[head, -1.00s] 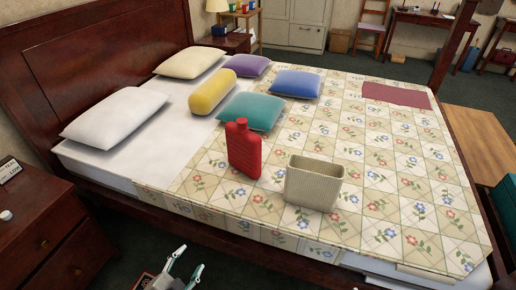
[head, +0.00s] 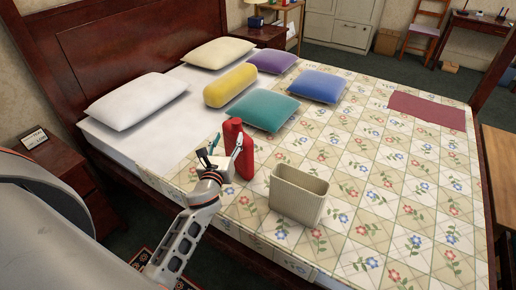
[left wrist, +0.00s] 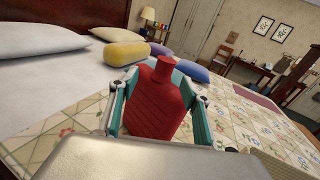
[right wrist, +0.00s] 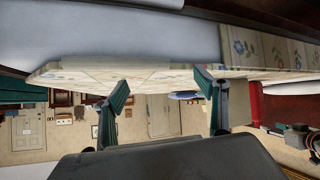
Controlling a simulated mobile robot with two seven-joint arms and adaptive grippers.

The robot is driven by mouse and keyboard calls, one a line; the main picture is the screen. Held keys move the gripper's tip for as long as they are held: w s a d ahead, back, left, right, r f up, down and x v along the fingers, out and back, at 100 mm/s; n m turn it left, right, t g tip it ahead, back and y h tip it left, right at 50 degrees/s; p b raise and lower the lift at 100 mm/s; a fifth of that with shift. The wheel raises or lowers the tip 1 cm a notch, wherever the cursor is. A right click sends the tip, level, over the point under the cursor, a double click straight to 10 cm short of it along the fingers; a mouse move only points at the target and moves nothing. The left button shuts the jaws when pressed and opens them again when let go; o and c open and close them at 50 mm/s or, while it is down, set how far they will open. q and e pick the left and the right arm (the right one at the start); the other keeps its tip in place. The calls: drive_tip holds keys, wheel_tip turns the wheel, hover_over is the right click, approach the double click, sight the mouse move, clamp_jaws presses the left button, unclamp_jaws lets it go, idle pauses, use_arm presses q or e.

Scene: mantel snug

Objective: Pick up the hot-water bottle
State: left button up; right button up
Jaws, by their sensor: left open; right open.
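The red hot-water bottle (head: 240,150) stands upright on the flowered quilt, near the bed's front edge. My left gripper (head: 222,152) is in front of it in the head view, hiding part of its lower left side. In the left wrist view the bottle (left wrist: 162,105) appears between the two open fingers of the left gripper (left wrist: 158,108); I cannot tell whether either finger touches it. My right gripper (right wrist: 165,100) shows only in the right wrist view, open with nothing between its fingers, near the bed's side.
A cream ribbed bin (head: 298,196) stands on the quilt just right of the bottle. A teal cushion (head: 263,110) lies behind the bottle, with a yellow bolster (head: 230,86) beyond.

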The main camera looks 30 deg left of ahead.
sight(235, 125)
use_arm(q)
drive_tip(key=shift+w+d+r+m, duration=0.1)
drive_tip(key=shift+w+r+m, duration=0.4)
drive_tip(key=shift+w, duration=0.2)
drive_tip(key=shift+x, duration=3.75)
drive_tip(key=shift+w+d, duration=0.1)
drive_tip(key=shift+d, duration=0.05)
clamp_jaws()
